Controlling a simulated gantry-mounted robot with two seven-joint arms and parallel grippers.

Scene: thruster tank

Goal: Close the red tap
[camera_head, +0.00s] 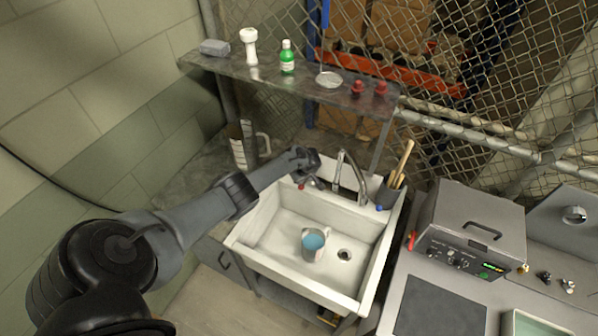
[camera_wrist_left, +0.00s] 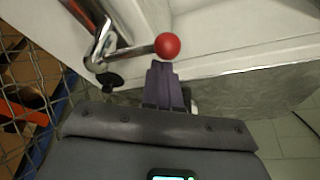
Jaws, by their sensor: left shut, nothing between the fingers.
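The red tap has a round red knob (camera_head: 301,187) at the back left of the white sink (camera_head: 262,222). In the left wrist view the red ball (camera_wrist_left: 168,45) sits on the end of a chrome lever (camera_wrist_left: 128,52). My left gripper (camera_head: 316,182) is over the sink's back rim beside the red knob. In the left wrist view its fingers (camera_wrist_left: 163,68) are shut and empty, with tips just below the ball; I cannot tell whether they touch it. The chrome spout (camera_head: 340,170) stands right of the gripper. My right gripper is not in view.
A blue tap knob (camera_head: 379,208) and a holder with wooden handles (camera_head: 390,194) are at the sink's back right. A metal shelf (camera_head: 310,88) runs behind. A grey machine (camera_head: 470,235) stands right.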

